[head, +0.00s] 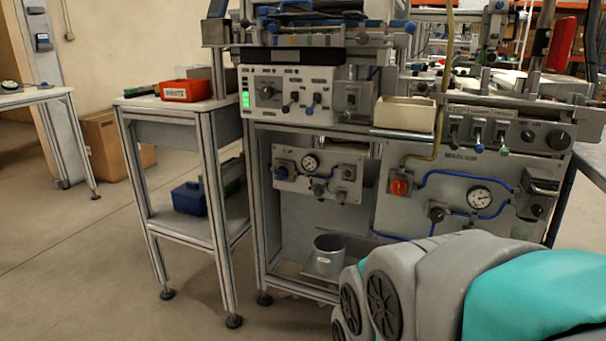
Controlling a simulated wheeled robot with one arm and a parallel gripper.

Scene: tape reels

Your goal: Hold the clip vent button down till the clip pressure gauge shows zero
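A grey panel (332,192) hangs under the machine's top, left of centre. Its label at the upper left is too small to read surely but may say CLIP. A small round white gauge (309,162) sits on this panel; its needle reading is too small to tell. A square box with a round knob or button (283,172) is at the panel's left, and another small fitting (348,172) is at its right. I cannot tell which is the vent button. My arm fills the lower right, and my gripper is not in view.
The right panel labelled MAIN AIR (447,157) has a larger gauge (479,197), an orange-red knob (399,187) and blue hoses. A metal pot (329,256) stands on the low shelf. A side table (180,106) with a red WASTE bin (186,91) stands left.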

